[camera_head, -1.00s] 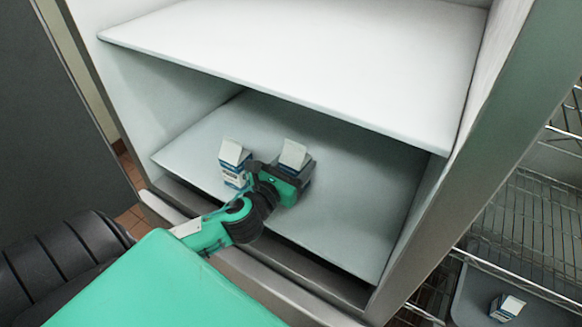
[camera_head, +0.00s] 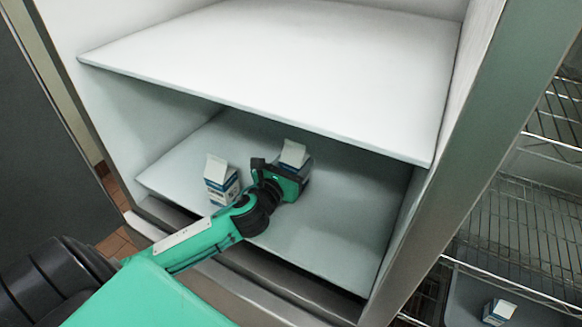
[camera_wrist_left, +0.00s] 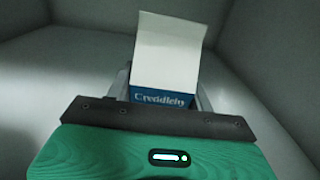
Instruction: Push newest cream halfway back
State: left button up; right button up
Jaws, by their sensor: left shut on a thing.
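A white-and-blue cream carton (camera_head: 294,153) with a gabled top is in my left gripper (camera_head: 297,172), over the lower shelf of the open cabinet. Another white-and-blue carton (camera_head: 221,178) stands on the lower shelf (camera_head: 330,225), left of the gripper and nearer the front edge. I cannot tell whether the held carton's base touches the shelf.
An upper shelf (camera_head: 280,65) overhangs the lower one. The cabinet's right frame (camera_head: 440,160) stands beside the opening. A wire rack (camera_head: 520,220) is at the right, with another carton (camera_head: 498,311) low on it. The lower shelf is clear to the right.

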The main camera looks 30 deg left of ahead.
pick_arm(q)
jog(key=shift+w+a+r, duration=0.1)
jog(key=shift+w, duration=1.65)
jog(key=shift+w+a+b, duration=0.15)
jog(key=shift+w+b, duration=0.4)
jog(key=shift+w, duration=2.35)
jog(key=o, duration=1.4)
jog(key=shift+o, duration=0.2)
jog(key=shift+s, duration=0.1)
jog(key=shift+f, duration=0.3)
